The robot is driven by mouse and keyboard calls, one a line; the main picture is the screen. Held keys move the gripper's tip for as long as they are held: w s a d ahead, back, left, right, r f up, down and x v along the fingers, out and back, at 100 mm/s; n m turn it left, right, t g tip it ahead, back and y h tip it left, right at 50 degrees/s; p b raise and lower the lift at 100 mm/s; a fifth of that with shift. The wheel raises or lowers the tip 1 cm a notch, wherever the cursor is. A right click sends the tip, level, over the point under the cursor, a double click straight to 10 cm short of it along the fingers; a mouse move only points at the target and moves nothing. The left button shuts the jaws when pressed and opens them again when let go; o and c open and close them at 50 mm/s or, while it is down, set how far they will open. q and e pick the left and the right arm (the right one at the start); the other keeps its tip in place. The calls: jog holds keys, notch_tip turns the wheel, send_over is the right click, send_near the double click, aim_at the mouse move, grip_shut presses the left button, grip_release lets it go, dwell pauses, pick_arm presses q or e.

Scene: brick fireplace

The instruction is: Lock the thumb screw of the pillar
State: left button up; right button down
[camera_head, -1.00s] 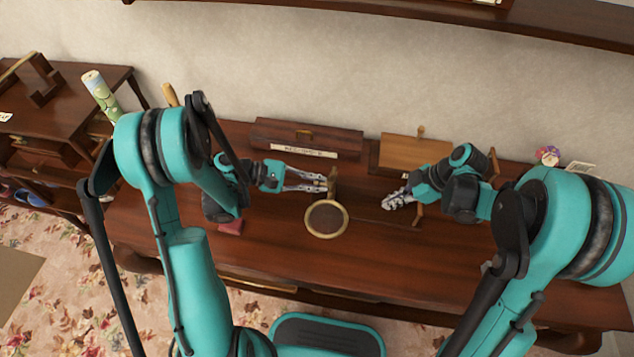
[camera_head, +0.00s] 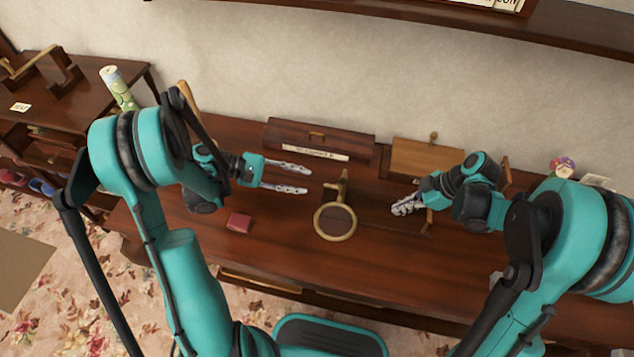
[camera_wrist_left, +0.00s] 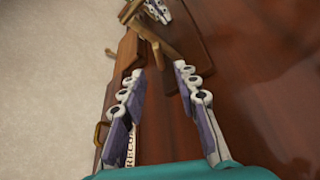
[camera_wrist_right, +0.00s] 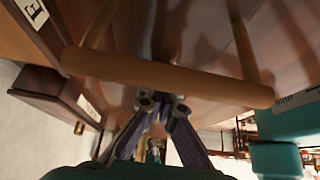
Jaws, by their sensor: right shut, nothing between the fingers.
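The pillar (camera_head: 343,188) is a short brown upright post at the back of a round brass-rimmed ring (camera_head: 335,221) on the desk. In the left wrist view the post (camera_wrist_left: 155,38) shows just beyond the fingertips, with a crosspiece on it. The thumb screw is too small to tell apart. My left gripper (camera_head: 307,180) is open and empty, left of the pillar and apart from it. My right gripper (camera_head: 395,209) is shut and empty, right of the ring. In the right wrist view its fingertips (camera_wrist_right: 163,100) are close to a wooden bar (camera_wrist_right: 165,78).
A long dark box (camera_head: 318,139) with a label stands behind the pillar. A lighter wooden box (camera_head: 428,157) is at the back right, near my right arm. A small red item (camera_head: 239,222) lies left on the desk. The desk front (camera_head: 400,260) is clear.

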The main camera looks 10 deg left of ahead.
pick_arm(q)
jog(key=shift+v, duration=1.85)
jog(key=shift+w+d, duration=0.1)
jog(key=c, duration=0.6)
jog(key=w+d+m, duration=0.1)
jog(key=d+g+y, duration=0.1)
jog(key=w+d+m+g+y, duration=0.1)
jog(key=shift+w+d+f+m, duration=0.15)
jog(key=shift+w+f+m, duration=0.1)
jog(key=shift+w+m, duration=0.05)
grip_shut()
jog(key=m+g+y, duration=0.3)
jog(key=m+y, duration=0.8)
jog(key=y, duration=0.1)
send_near(332, 186)
jog(key=f, duration=0.2)
jog(key=a+f, duration=0.1)
jog(key=f, duration=0.2)
jog(key=shift+s+a+f, duration=0.15)
jog(key=shift+a+f, duration=0.15)
jog(key=shift+f, duration=0.05)
